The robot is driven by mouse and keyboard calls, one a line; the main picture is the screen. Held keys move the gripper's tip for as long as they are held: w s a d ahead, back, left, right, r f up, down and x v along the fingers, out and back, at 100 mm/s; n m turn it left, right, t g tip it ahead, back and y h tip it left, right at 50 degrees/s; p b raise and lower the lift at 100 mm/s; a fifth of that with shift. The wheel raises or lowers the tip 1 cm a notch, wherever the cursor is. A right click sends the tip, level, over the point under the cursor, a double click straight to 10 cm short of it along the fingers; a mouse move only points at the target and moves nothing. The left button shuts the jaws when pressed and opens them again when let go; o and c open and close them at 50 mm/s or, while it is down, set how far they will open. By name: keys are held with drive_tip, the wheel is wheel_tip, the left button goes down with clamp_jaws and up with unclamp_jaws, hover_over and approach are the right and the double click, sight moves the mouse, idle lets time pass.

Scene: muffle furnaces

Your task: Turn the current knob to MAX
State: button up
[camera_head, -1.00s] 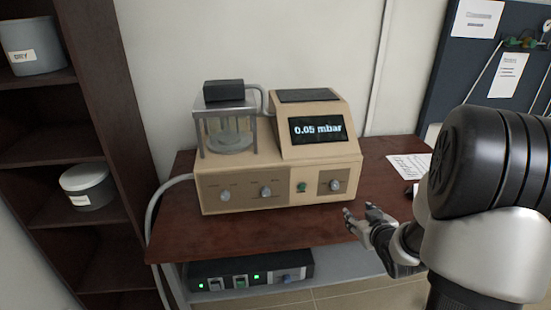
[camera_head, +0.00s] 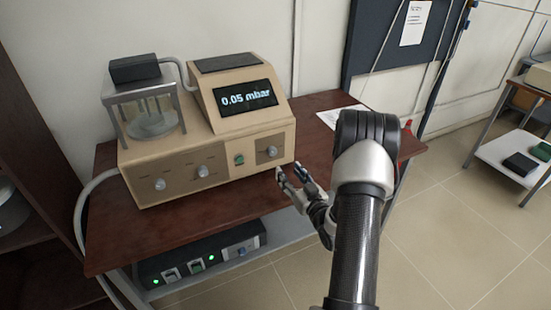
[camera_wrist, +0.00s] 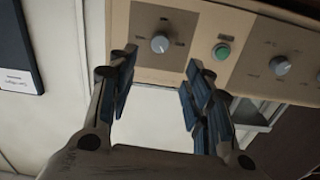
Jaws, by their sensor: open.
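The beige device (camera_head: 150,155) stands on the dark red table, its screen (camera_head: 246,98) reading 0.05 mbar. Its front has a left knob (camera_head: 160,184), a middle knob (camera_head: 202,171), a green button (camera_head: 239,159) and a right knob (camera_head: 272,151). The knob labels are too small to read, so I cannot tell which is the current knob. My gripper (camera_head: 288,174) is open and empty, just in front of and below the right knob. In the wrist view, the right knob (camera_wrist: 159,43) lies beyond the gap between my fingers (camera_wrist: 160,72), apart from them. The green button (camera_wrist: 221,51) is beside it.
A glass chamber with a black top (camera_head: 135,69) sits on the device's left. A black unit (camera_head: 200,258) with green lights is under the tabletop. A paper sheet (camera_head: 338,117) lies right of the device. A dark shelf (camera_head: 25,130) stands left. The floor (camera_head: 430,230) at right is open.

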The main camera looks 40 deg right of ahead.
sight(273, 153)
drive_tip(key=b+x, duration=0.2)
drive_tip(key=x, duration=0.8)
drive_tip(key=shift+w+d, duration=0.15)
drive_tip(key=shift+w, duration=0.1)
drive_tip(key=shift+c, duration=0.6)
drive_tip(key=c, duration=0.9)
